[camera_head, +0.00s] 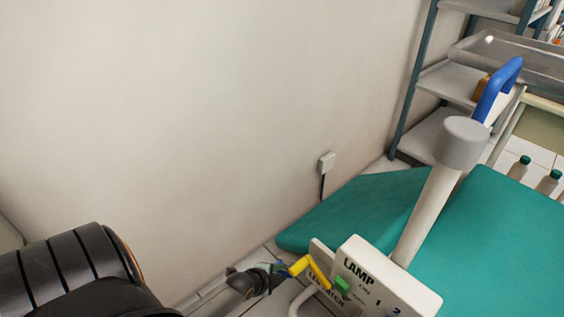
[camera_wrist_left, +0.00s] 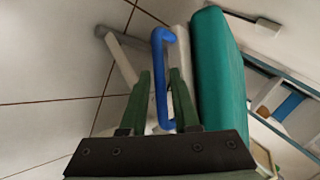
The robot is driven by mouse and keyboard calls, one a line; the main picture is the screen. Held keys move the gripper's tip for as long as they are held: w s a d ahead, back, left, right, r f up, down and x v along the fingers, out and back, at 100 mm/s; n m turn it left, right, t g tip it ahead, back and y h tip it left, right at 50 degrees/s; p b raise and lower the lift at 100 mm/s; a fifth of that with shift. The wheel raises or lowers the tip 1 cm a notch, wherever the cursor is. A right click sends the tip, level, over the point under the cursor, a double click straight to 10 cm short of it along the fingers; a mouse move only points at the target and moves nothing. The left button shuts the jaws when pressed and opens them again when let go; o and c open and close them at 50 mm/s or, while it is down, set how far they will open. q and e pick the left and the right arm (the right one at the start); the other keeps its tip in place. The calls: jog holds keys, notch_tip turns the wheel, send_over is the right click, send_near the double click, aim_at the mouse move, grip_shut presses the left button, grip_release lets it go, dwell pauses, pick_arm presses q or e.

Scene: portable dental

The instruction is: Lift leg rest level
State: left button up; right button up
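The leg rest appears as a teal pad (camera_head: 365,205) beside the wall in the head view; a teal pad edge (camera_wrist_left: 217,75) also shows in the left wrist view. A yellow lever (camera_head: 312,268) is by the white panel lettered "LATCH" (camera_head: 322,287). My left gripper (camera_head: 272,274) is just left of this lever. In the left wrist view its two green fingers (camera_wrist_left: 162,95) are apart, with a blue handle (camera_wrist_left: 160,70) showing between them and gaps beside it. I cannot tell whether they touch it. My right gripper is not in view.
A white box marked "LAMP" (camera_head: 385,285) stands at the pad's front. A pale post with a grey cap (camera_head: 463,142) rises behind it, near another blue handle (camera_head: 495,90). A shelf rack (camera_head: 440,85) and bottles (camera_head: 519,168) are at right.

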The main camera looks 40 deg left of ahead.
pick_arm(q)
jog(key=shift+w+f, duration=0.45)
jog(key=shift+f, duration=0.05)
jog(key=shift+c, duration=0.4)
grip_shut()
dwell(0.8)
